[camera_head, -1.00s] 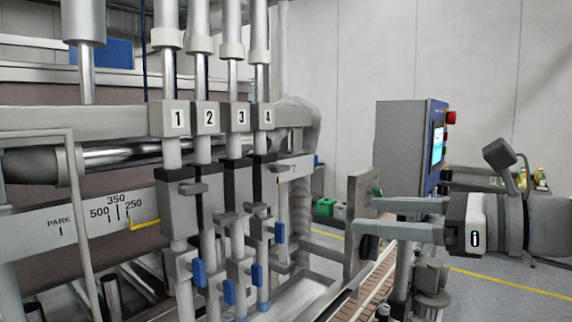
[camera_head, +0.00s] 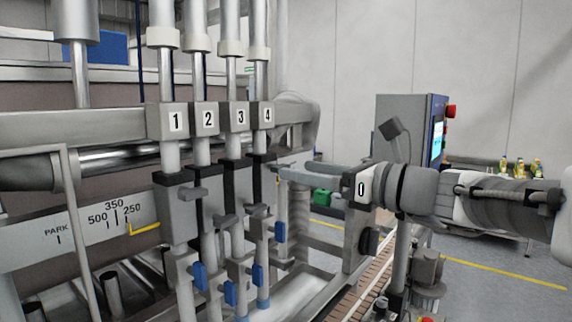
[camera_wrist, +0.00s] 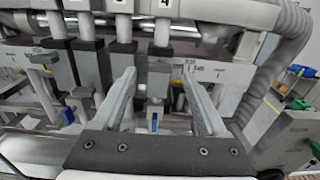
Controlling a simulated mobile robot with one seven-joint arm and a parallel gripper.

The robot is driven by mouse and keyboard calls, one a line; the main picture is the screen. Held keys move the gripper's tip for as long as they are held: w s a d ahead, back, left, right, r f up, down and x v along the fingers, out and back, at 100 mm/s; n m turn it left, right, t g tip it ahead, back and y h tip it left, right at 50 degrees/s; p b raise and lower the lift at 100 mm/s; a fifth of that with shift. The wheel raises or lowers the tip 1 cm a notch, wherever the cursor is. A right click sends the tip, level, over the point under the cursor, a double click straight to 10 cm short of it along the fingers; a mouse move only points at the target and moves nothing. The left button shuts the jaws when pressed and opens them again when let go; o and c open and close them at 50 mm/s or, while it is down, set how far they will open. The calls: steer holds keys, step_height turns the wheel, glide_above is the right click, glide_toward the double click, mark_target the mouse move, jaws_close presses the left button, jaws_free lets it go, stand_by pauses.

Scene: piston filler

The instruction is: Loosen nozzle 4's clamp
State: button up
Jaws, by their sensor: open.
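Nozzle 4 hangs under the plate marked 4 (camera_head: 266,116), the rightmost of the numbered row. Its clamp block (camera_head: 262,185), dark on top, sits on the rod below that plate and is partly hidden in the head view. In the wrist view the dark clamp block (camera_wrist: 158,60) shows ahead, between my fingers. My gripper (camera_head: 285,169) is open and empty, with its fingertips at the right of nozzle 4 at about clamp height. It also shows in the wrist view (camera_wrist: 158,78), one finger on each side of nozzle 4's column. I cannot tell whether either finger touches it.
Nozzles 1 (camera_head: 175,120), 2 (camera_head: 208,117) and 3 (camera_head: 240,116) stand close on the left with their own clamps. Blue handles (camera_head: 199,275) hang lower down. A thick grey hose (camera_wrist: 275,60) rises at the right. The conveyor (camera_head: 355,300) runs below right.

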steer(key=x, duration=0.3)
steer(key=shift+w+a, duration=0.15)
steer(key=shift+a, duration=0.05)
jaws_close()
